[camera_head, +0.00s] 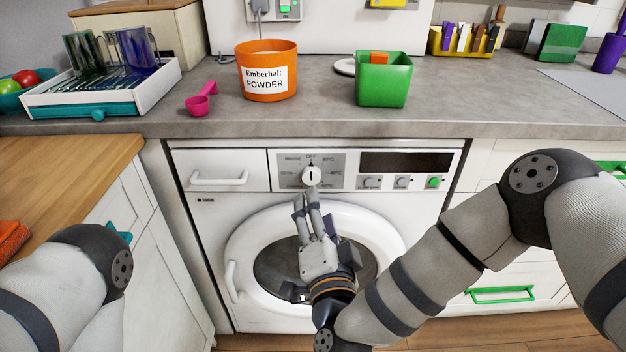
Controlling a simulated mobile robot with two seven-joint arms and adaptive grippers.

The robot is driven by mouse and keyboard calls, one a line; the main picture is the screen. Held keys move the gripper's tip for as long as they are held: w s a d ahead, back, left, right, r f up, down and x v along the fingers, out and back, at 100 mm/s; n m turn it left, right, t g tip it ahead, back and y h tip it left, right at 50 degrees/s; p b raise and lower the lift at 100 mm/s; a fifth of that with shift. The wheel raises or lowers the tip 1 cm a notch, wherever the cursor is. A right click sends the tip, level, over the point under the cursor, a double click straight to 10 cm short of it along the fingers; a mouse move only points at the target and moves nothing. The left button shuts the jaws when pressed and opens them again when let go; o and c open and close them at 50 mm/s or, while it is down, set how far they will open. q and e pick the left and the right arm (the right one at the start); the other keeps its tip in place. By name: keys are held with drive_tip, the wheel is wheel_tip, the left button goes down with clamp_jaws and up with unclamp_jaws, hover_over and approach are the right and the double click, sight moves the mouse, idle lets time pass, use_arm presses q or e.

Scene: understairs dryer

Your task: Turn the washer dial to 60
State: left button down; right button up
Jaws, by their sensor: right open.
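The white washer (225,210) stands under the grey counter. Its round white dial (311,175) sits on a grey panel with small printed markings. The dial's dark pointer line is upright, toward OFF at the top. My right gripper (306,196) is just below the dial, in front of the washer door, with its fingers pointing up. Its fingers are open, with a narrow gap between them, and hold nothing. I cannot tell whether the fingertips touch the dial. My left arm shows at the lower left, but its gripper is out of view.
A dark display (405,163), small knobs and a green button (433,182) lie right of the dial. The drawer handle (219,179) is to its left. An orange powder tub (267,72), pink scoop (201,101) and green container (383,84) stand on the counter above.

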sight(311, 179)
drive_tip(key=w, duration=0.6)
drive_tip(key=w+a+b, duration=0.1)
drive_tip(key=w, duration=0.1)
drive_tip(key=shift+w+f, duration=0.15)
drive_tip(key=shift+w, duration=0.25)
drive_tip(key=c, duration=1.1)
use_arm(q)
drive_tip(key=shift+s+f, duration=0.4)
drive_tip(key=shift+f, duration=0.1)
use_arm(e)
drive_tip(key=shift+c, duration=0.2)
